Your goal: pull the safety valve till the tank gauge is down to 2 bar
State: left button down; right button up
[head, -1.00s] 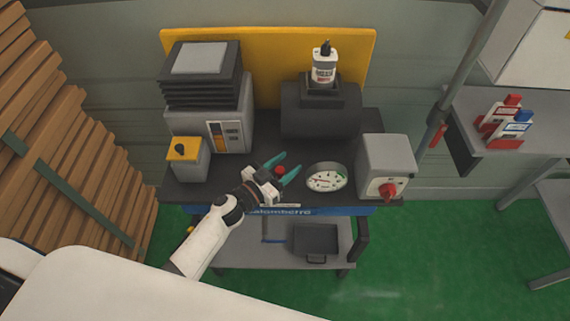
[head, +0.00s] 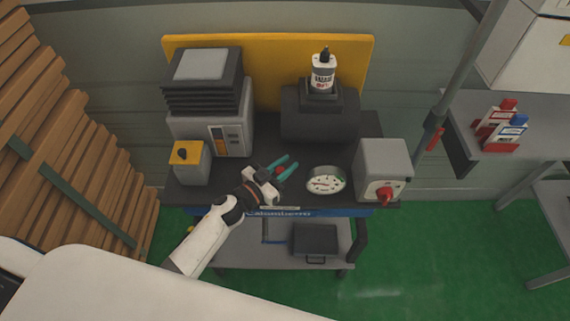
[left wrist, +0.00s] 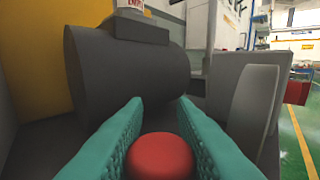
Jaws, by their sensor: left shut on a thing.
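The safety valve's round red knob (left wrist: 160,157) sits between the two teal fingers in the left wrist view. A little of the knob also shows in the head view, mostly covered by the fingers. My left gripper (head: 290,162) is shut on the knob at the bench's front, left of the gauge. The tank is a dark grey cylinder (head: 300,118) behind the gripper; it also shows large in the left wrist view (left wrist: 125,75). The white round gauge (head: 326,180) faces up, right of the gripper; its reading is too small to tell. My right gripper is not in view.
A grey box with a red rotary switch (head: 386,193) stands right of the gauge. A grey machine with black fins (head: 205,92) and a yellow-topped box (head: 187,153) stand left. A white bottle (head: 323,74) stands on the tank. Stacked wooden slats (head: 60,150) are at far left.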

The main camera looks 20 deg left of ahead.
pick_arm(q)
jog(key=c, duration=1.2)
grip_release()
jog(key=b+v, duration=0.3)
jog(key=v, duration=0.9)
